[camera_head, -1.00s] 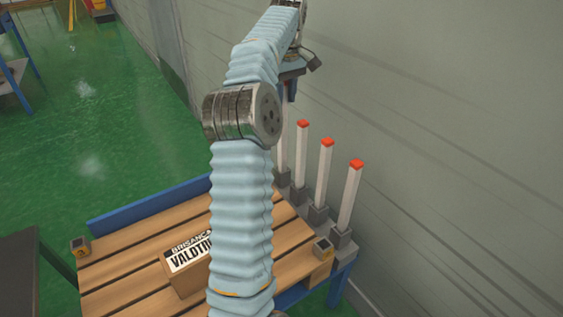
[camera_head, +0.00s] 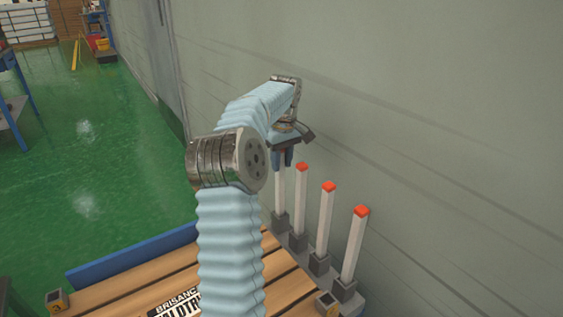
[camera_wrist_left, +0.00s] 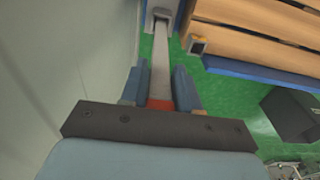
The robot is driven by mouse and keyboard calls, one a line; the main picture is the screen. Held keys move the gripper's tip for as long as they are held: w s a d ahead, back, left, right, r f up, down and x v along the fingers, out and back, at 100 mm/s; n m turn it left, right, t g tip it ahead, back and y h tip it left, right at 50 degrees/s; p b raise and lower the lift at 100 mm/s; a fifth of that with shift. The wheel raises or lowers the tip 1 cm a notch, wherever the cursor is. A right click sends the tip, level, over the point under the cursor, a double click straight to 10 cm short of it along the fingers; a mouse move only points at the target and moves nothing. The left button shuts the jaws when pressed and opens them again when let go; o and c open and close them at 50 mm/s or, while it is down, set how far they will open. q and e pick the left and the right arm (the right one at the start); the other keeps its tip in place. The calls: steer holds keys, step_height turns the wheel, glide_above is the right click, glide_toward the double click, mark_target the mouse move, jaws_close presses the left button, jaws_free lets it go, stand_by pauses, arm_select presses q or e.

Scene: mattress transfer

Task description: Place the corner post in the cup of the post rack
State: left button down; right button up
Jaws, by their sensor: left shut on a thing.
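My left gripper (camera_head: 283,157) points down at the far end of the row of posts, shut on the upper part of a pale corner post (camera_head: 280,188). In the left wrist view the post (camera_wrist_left: 160,72) runs between the two blue fingers, its red top close to the palm. Its lower end meets a grey cup (camera_head: 280,221) of the post rack and appears to be inside it; the exact depth cannot be told. The post looks upright. The cup also shows in the left wrist view (camera_wrist_left: 162,14). My right gripper is not in view.
Three more red-topped posts stand in the rack: one beside the held post (camera_head: 300,200), a middle one (camera_head: 326,225) and a near one (camera_head: 355,250). A wall (camera_head: 440,130) rises close to their right.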

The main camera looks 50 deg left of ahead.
arm_select(q)
steer(key=c, duration=0.8)
jaws_free()
steer(key=shift+f, duration=0.1)
steer(key=r+p, duration=0.1)
steer(key=r, duration=0.7)
steer(key=r+p, duration=0.1)
steer(key=r, duration=0.3)
steer(key=shift+d+r+p, duration=0.15)
steer(key=shift+d+p, duration=0.2)
steer(key=shift+d, duration=0.05)
